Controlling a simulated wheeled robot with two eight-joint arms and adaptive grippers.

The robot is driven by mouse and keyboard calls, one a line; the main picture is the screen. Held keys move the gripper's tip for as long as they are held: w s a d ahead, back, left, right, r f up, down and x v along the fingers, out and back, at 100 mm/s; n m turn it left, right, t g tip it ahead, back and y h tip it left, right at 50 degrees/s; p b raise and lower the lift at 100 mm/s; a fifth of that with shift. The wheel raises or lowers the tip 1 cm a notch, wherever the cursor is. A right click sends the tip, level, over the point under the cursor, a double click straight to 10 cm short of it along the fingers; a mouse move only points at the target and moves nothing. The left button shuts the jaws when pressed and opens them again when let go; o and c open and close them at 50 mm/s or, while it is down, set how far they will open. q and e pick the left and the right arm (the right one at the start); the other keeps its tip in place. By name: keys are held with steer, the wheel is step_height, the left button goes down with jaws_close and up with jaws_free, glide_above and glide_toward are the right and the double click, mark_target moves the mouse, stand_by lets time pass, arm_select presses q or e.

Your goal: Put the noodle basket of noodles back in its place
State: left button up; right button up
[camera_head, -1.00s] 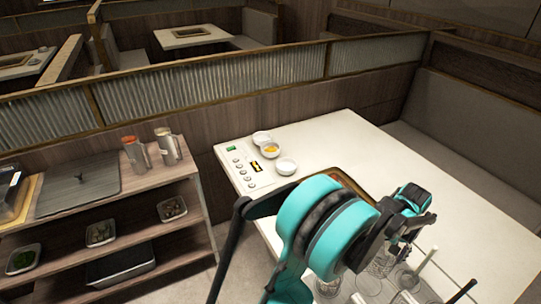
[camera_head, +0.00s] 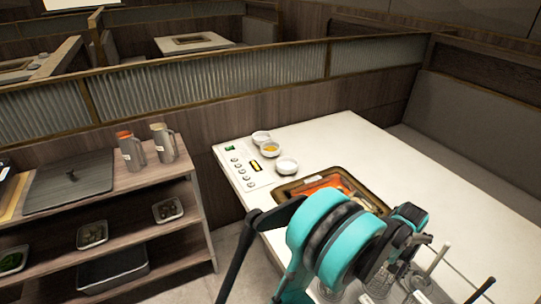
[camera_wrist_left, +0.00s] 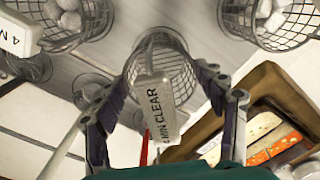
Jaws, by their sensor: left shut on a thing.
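My left gripper (camera_wrist_left: 158,90) has its two dark fingers on either side of a pale handle block (camera_wrist_left: 160,108) lettered "MIN CLEAR". A wire-mesh noodle basket (camera_wrist_left: 180,72) shows just beyond this block. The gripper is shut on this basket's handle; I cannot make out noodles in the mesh. In the head view my left gripper (camera_head: 408,222) is above the near part of the white table, over glassy-looking baskets (camera_head: 378,283) that my arm partly hides. Where the basket's bottom rests cannot be seen. My right gripper is not in view.
Other mesh baskets with pale balls stand at upper left (camera_wrist_left: 88,18) and upper right (camera_wrist_left: 285,25) in the wrist view. A brown-rimmed food tray (camera_head: 290,188) is beyond my arm, with small white bowls (camera_head: 287,166) behind it. The table's right side is clear.

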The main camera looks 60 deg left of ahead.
arm_select(q)
steer(key=shift+f+b, duration=0.3)
steer(key=shift+f, duration=0.15)
stand_by(0.4)
steer(key=o, duration=1.4)
steer(key=shift+c, duration=0.2)
steer(key=shift+o, duration=0.7)
steer(key=shift+r, duration=0.1)
steer(key=shift+r+p, duration=4.15)
steer(key=shift+r, duration=1.3)
steer(key=shift+f, duration=0.1)
